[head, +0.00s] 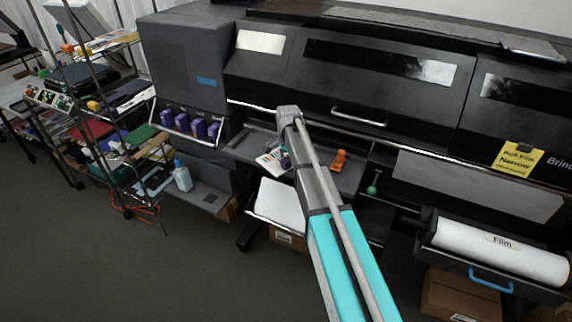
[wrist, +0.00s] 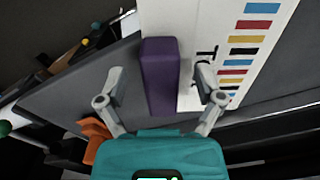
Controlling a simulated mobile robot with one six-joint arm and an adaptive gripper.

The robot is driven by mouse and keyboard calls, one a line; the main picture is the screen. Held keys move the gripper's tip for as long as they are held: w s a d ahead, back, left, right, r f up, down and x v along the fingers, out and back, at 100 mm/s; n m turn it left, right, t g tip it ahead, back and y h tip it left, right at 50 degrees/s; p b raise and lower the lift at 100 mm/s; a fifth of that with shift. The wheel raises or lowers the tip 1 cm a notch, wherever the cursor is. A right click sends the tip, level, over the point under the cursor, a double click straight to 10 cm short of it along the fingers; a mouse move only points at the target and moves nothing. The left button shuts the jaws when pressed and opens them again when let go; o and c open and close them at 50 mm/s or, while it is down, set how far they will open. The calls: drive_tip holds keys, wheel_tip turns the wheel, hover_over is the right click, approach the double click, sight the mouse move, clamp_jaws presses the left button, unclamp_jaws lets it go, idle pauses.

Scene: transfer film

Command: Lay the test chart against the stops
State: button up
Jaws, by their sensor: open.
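The test chart (head: 270,159) is a white sheet with coloured bars, lying on the dark shelf under the printer's front. In the wrist view the chart (wrist: 251,60) fills the upper right, with rows of blue, yellow, black and red bars. A purple block (wrist: 160,72) stands at the chart's left part. My gripper (wrist: 160,82) is open, one finger on each side of the purple block, and I cannot tell whether either finger touches it. In the head view my arm hides most of the gripper. I cannot make out the stops clearly.
An orange object (head: 339,160) sits on the shelf (head: 245,152) right of my arm; it shows low left in the wrist view (wrist: 97,137). A green knob (head: 372,190) is farther right. A film roll (head: 500,248) hangs at lower right. A cluttered rack stands left.

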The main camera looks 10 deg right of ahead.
drive_tip(key=shift+f, duration=0.45)
idle(0.3)
clamp_jaws()
drive_tip(key=shift+r, duration=0.1)
idle(0.4)
wheel_tip(320, 180, up, 2)
drive_tip(key=shift+r+p, duration=0.25)
drive_tip(key=shift+p, duration=0.9)
drive_tip(key=s+r+p, duration=1)
drive_tip(key=s, duration=0.4)
drive_tip(key=shift+d+r, duration=0.15)
